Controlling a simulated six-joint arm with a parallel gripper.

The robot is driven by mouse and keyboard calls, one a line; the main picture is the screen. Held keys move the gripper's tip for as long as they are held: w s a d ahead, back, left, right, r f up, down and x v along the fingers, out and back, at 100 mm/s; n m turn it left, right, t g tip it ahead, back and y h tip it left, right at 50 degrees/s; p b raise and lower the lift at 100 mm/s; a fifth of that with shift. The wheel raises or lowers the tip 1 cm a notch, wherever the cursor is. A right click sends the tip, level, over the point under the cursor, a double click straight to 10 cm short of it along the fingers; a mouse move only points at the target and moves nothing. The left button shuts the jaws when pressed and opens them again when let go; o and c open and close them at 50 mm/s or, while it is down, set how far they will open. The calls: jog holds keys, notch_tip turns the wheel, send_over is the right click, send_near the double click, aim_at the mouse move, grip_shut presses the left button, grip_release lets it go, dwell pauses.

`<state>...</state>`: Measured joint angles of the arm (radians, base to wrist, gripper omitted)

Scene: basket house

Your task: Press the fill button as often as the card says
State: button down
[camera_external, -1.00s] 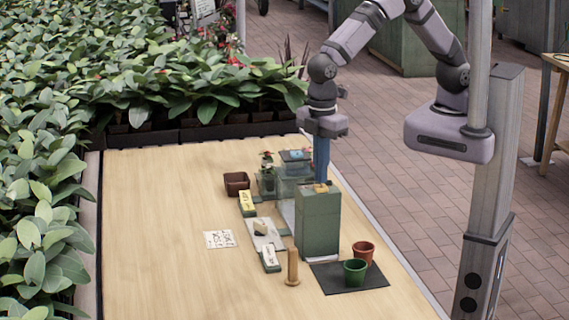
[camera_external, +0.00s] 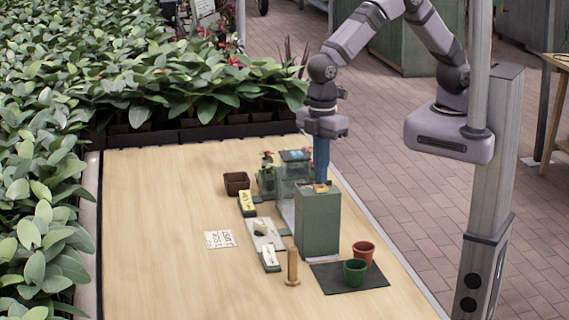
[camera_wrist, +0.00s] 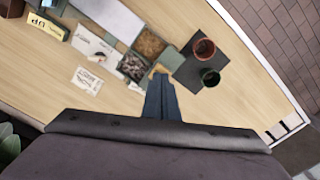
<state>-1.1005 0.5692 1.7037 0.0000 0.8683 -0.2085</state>
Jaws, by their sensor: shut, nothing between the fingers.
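My gripper (camera_external: 321,182) points straight down with its blue fingers shut and empty. Its tips are at the top of the tall green box (camera_external: 318,225), by a small yellow-orange piece (camera_external: 320,188) that may be the fill button. Whether they touch it I cannot tell. In the wrist view the fingers (camera_wrist: 161,78) partly cover the yellowish piece (camera_wrist: 157,70). The white card (camera_external: 219,239) lies flat on the table to the left; its writing is too small to read in the external view, and also in the wrist view (camera_wrist: 88,80).
A yellow label block (camera_external: 247,203) and a white label block (camera_external: 269,258) flank a pale plate with a stone-like lump. A wooden peg (camera_external: 292,267) stands in front. A terracotta pot (camera_external: 363,252) and a green pot (camera_external: 355,272) stand on a dark mat (camera_external: 328,277). The left tabletop is clear.

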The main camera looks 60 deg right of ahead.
jog(key=shift+f+b, duration=0.5)
jog(key=shift+f, duration=0.4)
jog(key=shift+r, duration=0.1)
jog(key=shift+r+p, duration=0.9)
jog(key=shift+r, duration=0.1)
dwell(0.5)
notch_tip(320, 180, up, 6)
jog(key=p, duration=0.5)
dwell(0.5)
